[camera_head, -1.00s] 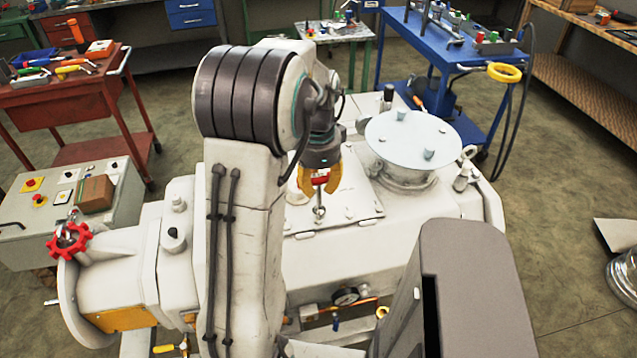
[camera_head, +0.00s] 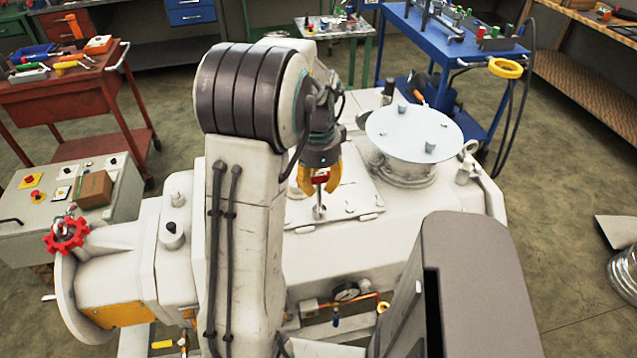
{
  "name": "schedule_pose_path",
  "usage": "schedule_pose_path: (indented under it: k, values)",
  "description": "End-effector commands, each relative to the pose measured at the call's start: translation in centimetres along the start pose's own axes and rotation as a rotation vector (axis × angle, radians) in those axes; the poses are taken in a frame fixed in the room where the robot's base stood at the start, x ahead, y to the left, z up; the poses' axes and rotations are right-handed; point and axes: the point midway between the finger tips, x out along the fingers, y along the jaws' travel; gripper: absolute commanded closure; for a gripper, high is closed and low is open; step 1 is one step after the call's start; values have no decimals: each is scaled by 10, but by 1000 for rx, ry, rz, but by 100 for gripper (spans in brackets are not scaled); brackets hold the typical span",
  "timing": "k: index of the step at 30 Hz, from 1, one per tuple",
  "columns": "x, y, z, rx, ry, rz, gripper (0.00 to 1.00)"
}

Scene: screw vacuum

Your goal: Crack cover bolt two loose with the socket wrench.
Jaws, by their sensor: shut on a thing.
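My gripper (camera_head: 320,187) has yellow fingers and points down over the pale machine. It is shut on the red grip of the socket wrench (camera_head: 320,211), whose metal shaft reaches down to the near edge of the square cover plate (camera_head: 357,193). Small bolts sit along the plate's near edge. The bolt under the wrench is hidden by the socket, and I cannot tell whether the socket is fully seated on it. My arm hides the left part of the cover.
A round flange lid (camera_head: 414,132) with upright studs stands right of the gripper. A red handwheel (camera_head: 66,235) and a control box (camera_head: 72,205) are at left. A red cart (camera_head: 68,92) and a blue table (camera_head: 450,45) stand behind on open floor.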

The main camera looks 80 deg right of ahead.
Motion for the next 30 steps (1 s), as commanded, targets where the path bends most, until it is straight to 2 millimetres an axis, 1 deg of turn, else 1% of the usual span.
schedule_pose_path:
  k: [8, 30]
  values:
    - [1, 0, 0, 0, 0, -1, 100]
    - [14, 0, 0, 0, 0, 0, 100]
